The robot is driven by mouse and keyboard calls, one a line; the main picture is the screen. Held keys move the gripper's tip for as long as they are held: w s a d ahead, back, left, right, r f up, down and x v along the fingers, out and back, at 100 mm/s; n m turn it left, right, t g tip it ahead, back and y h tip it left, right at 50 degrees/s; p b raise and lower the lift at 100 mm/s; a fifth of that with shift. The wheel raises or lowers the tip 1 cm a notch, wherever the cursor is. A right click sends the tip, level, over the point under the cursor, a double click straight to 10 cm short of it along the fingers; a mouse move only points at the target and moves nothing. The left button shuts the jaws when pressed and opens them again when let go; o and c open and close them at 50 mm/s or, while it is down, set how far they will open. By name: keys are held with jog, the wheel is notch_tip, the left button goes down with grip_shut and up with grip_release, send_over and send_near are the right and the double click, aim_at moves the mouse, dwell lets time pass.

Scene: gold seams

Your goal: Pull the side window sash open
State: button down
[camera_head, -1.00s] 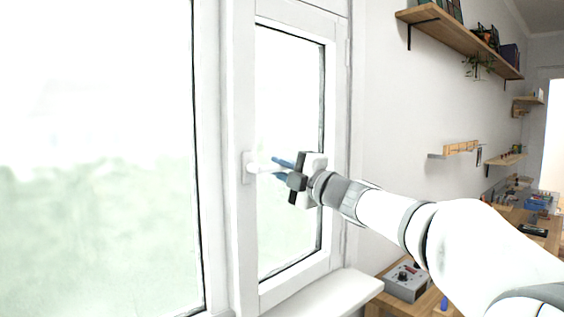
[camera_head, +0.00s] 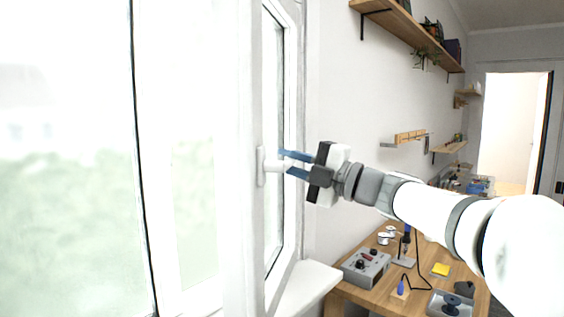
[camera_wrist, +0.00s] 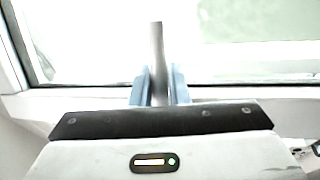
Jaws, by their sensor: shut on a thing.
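The side window sash (camera_head: 257,80) is a white frame with a narrow glass pane, seen at a steep angle in the head view. It stands swung out from the window frame, with a gap on its left side. Its white handle (camera_head: 272,166) sticks out from the sash.
A white sill (camera_head: 305,285) runs below the window. A wooden workbench (camera_head: 350,298) with a grey device (camera_head: 365,266) and tools stands right of it, under my arm. A wooden shelf (camera_head: 405,28) hangs above. A doorway (camera_head: 508,130) opens at the far right.

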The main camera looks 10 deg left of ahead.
jog(key=c, duration=1.8)
grip_release()
jog(key=shift+f, duration=0.15)
jog(key=shift+c, duration=0.2)
jog(key=o, duration=0.3)
jog(key=shift+w+a+f, duration=0.1)
jog(key=shift+w+a, duration=0.15)
jog(key=shift+o, duration=0.3)
jog(key=shift+s, duration=0.2)
jog(key=b+v, duration=0.1)
jog(key=v, duration=0.6)
jog(key=shift+d, duration=0.35)
